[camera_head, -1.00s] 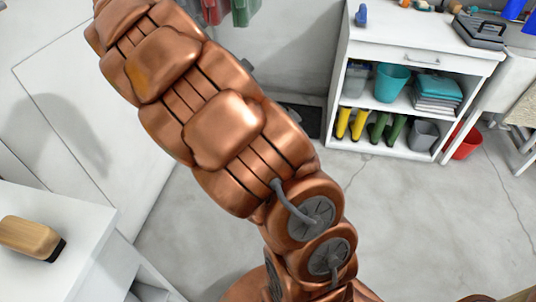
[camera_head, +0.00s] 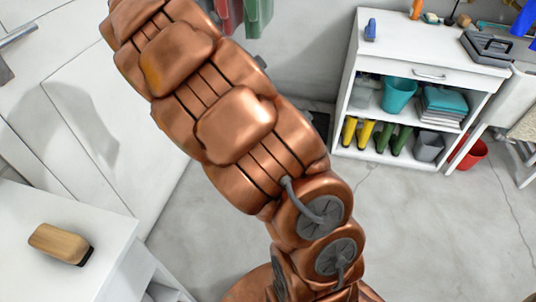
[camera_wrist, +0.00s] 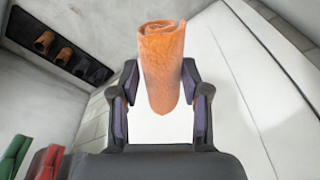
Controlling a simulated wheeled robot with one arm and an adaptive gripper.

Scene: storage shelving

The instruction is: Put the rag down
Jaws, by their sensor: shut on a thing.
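The rag is a rolled orange cloth (camera_wrist: 162,68) in the wrist view. It stands lengthwise between the two dark fingers of my gripper (camera_wrist: 160,100). My gripper is shut on it, with a finger at each side. Behind the rag a plain white surface shows; I cannot tell how far it is from the rag. In the head view my copper-coloured arm reaches up to the upper left, and the gripper and rag are out of that view.
A white surface with a wooden brush (camera_head: 60,244) stands at the lower left. A white shelf unit (camera_head: 430,72) at the right holds a teal bucket (camera_head: 398,95), folded cloths (camera_head: 442,106) and boots (camera_head: 378,136). A red bucket (camera_head: 470,153) sits on the floor. Open floor (camera_head: 430,230) lies in front.

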